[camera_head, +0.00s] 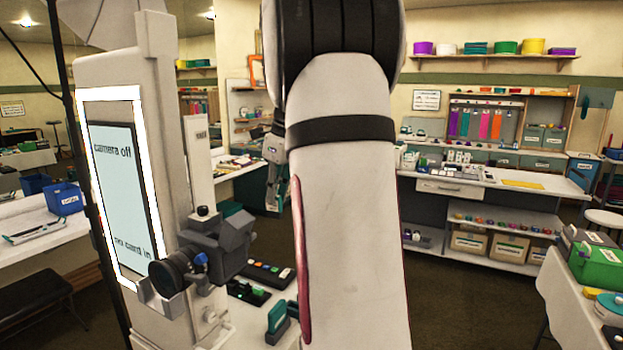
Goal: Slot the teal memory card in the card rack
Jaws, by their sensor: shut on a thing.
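My gripper (271,188) shows only in part, just left of my large white arm link, which hides the rest. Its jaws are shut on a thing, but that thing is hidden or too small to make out. I cannot pick out the teal memory card for sure. Small teal upright pieces (277,316) stand in a dark green holder at the bottom, left of my arm. A dark strip with coloured squares (269,272) lies behind them. I cannot tell which of these, if any, is the card rack.
A dark camera (215,248) stands by a lit screen (118,185) reading "camera off" and "no card in". A workbench with shelves (470,186) is at the back right. A side table with a green box (597,266) is at the right edge. Floor shows between them.

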